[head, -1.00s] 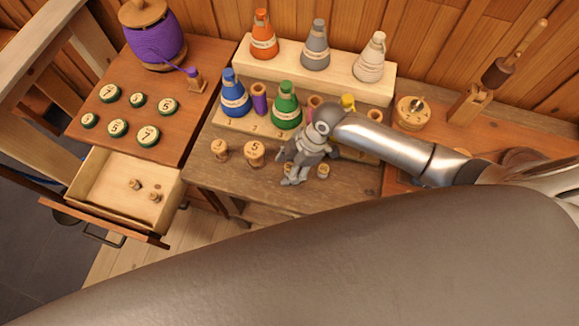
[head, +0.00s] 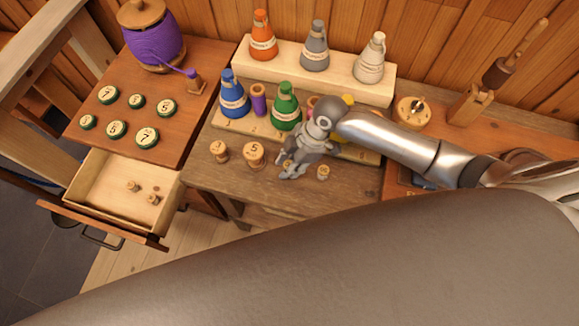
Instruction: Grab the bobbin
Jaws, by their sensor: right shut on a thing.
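My right gripper (head: 291,172) reaches down to the front of the workbench (head: 235,185). It is shut on a small wooden bobbin (head: 287,163), which the fingers mostly hide. I cannot tell whether the bobbin is clear of the bench top. Another small pale bobbin (head: 323,172) stands just right of the gripper. Two larger wooden bobbins stand to the left, one marked 7 (head: 219,151) and one marked 5 (head: 255,154). My left gripper is not in view.
Behind the gripper are a green cone (head: 286,108), a blue cone (head: 233,95) and a purple spool (head: 259,100). A pale riser (head: 300,75) carries three cones. An open drawer (head: 95,185) at left holds small spools. Numbered discs lie above it.

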